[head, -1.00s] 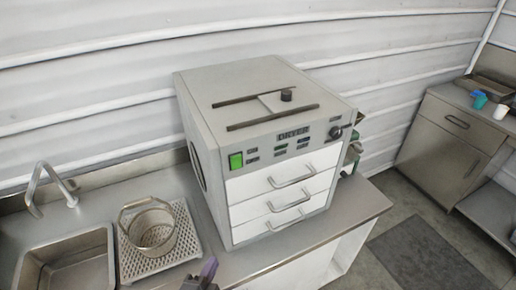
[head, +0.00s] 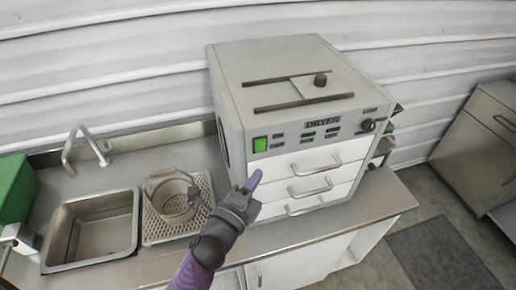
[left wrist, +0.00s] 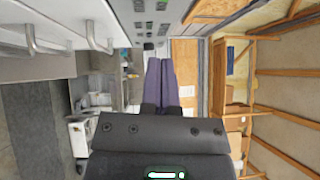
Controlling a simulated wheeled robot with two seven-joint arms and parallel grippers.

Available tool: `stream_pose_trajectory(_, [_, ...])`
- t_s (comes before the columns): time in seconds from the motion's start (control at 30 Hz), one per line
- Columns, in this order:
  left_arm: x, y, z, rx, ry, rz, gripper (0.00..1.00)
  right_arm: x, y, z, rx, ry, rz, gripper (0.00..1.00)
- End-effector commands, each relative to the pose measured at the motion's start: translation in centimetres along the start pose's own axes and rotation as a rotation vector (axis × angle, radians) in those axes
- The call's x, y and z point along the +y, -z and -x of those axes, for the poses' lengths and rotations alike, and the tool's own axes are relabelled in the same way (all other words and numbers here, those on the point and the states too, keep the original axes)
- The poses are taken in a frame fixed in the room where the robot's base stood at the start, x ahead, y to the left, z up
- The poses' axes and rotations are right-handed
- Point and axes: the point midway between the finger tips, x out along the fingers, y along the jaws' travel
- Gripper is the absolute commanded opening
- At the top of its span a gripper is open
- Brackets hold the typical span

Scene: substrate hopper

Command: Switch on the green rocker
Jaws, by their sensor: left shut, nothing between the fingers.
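The green rocker (head: 260,145) is at the left end of the control panel on the grey dryer (head: 312,128). I cannot tell its switch position. My left gripper (head: 254,179) has purple fingers that are shut and empty. In the head view its tips are just below the rocker, in front of the white upper drawer, with no visible contact. In the left wrist view the purple fingers (left wrist: 160,75) lie together, with the control panel (left wrist: 150,15) above them. I cannot make out the rocker there. My right gripper is not in view.
Drawer handles (head: 308,168) stick out below the panel. A black knob (head: 368,125) is at the panel's right end. A wire basket (head: 172,198) stands on a perforated tray beside the sink (head: 92,228). A green box (head: 14,190) is at the far left.

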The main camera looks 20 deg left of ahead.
Motion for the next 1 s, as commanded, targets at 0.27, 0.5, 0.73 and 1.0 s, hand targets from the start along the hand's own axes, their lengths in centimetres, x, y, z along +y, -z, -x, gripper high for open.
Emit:
stream_pose_trajectory(0.27, [-0.2, -1.3, -5.1, 0.001, 0.000, -0.002, 0.00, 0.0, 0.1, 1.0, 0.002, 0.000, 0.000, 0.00])
stream_pose_trajectory(0.5, [-0.1, -2.8, -6.5, 0.000, 0.001, 0.000, 0.00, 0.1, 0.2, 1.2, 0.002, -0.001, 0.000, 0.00])
stream_pose_trajectory(0.73, [0.0, -2.8, -6.5, 0.000, 0.000, 0.000, 0.00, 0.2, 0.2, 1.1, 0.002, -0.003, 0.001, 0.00])
stream_pose_trajectory(1.0, [-0.1, -3.2, -6.9, 0.001, -0.001, 0.000, 0.00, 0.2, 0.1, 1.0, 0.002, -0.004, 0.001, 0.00])
